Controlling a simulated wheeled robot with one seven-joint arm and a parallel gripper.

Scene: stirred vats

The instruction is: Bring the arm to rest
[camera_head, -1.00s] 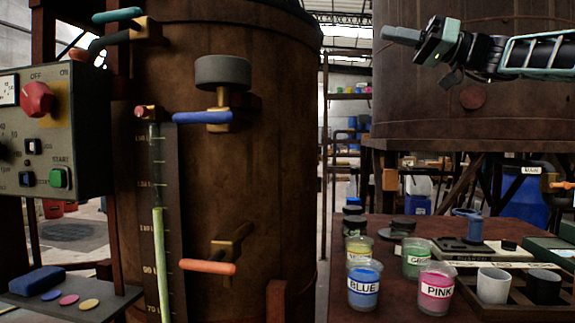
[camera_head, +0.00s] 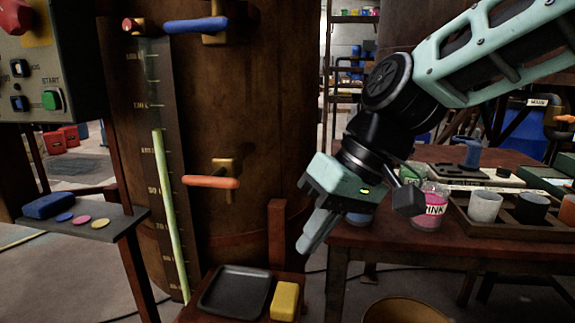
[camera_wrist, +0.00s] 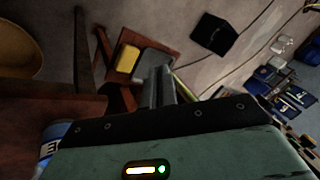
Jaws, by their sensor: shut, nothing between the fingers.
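My arm reaches in from the upper right in the head view, bent at a black joint. My gripper (camera_head: 308,240) points down and to the left, in front of the gap between the vat and the table. Its fingers are together with nothing between them. In the wrist view my gripper (camera_wrist: 157,80) shows its closed fingers over a low stand with a black tray (camera_wrist: 152,62) and a yellow block (camera_wrist: 128,58). The gripper appears clear of both, and it hides part of the tray there.
A big brown vat (camera_head: 240,120) with a blue handle (camera_head: 197,25) and an orange handle (camera_head: 210,182) stands left. The table (camera_head: 400,240) at right bears a pink cup (camera_head: 433,208), a white cup (camera_head: 485,206) and a dark cup (camera_head: 533,207). A brass-coloured bin (camera_head: 403,312) is below.

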